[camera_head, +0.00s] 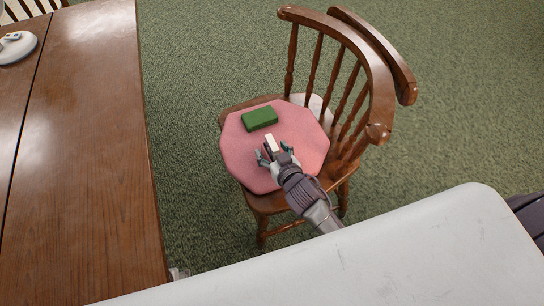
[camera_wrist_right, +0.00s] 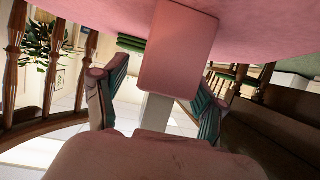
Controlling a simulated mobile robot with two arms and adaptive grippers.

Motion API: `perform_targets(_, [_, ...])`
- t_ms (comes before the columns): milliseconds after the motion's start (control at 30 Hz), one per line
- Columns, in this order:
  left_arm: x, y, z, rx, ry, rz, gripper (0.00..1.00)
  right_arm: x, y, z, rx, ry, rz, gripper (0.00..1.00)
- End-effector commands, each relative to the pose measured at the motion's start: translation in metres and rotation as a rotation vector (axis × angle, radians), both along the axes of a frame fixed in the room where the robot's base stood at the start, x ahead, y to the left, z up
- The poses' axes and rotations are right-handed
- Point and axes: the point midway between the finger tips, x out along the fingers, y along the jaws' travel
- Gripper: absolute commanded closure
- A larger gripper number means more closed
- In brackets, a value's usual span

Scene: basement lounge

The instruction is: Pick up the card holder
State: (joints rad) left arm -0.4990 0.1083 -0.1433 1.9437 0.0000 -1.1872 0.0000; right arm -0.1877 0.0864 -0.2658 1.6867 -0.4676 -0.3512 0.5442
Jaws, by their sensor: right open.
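My right gripper (camera_head: 275,153) is open over the pink cushion on the chair, with its fingers apart. It also shows in the wrist view (camera_wrist_right: 155,92), one finger on each side. A small, pale, upright block, seemingly the card holder (camera_head: 270,142), stands at the fingertips in the head view. In the wrist view a pink-tinted block (camera_wrist_right: 180,50) shows between and beyond the fingers, apparently the same thing. The gripper partly hides it, and I cannot tell whether a finger touches it. My left gripper is not in view.
A green box (camera_head: 260,118) lies on the pink cushion (camera_head: 238,155), just beyond the gripper. The wooden chair's curved back (camera_head: 350,50) rises on the right. A wooden table (camera_head: 90,150) stands at left. Green carpet (camera_head: 200,50) is clear behind the chair.

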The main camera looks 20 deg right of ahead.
Motion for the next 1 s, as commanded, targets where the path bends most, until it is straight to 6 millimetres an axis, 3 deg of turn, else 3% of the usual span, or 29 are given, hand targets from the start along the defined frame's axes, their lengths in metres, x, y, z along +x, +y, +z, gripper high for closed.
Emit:
perform_targets(233, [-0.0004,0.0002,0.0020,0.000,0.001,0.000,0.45,0.0020,0.0003,-0.0005,0.000,0.000,0.000,0.29])
perform_targets(633, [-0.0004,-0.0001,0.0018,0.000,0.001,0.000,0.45,0.0020,0.0003,0.0000,0.000,-0.001,0.001,0.93])
perform_targets(1000, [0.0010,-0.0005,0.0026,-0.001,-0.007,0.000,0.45,0.0022,0.0003,0.0063,0.001,-0.003,0.001,0.94])
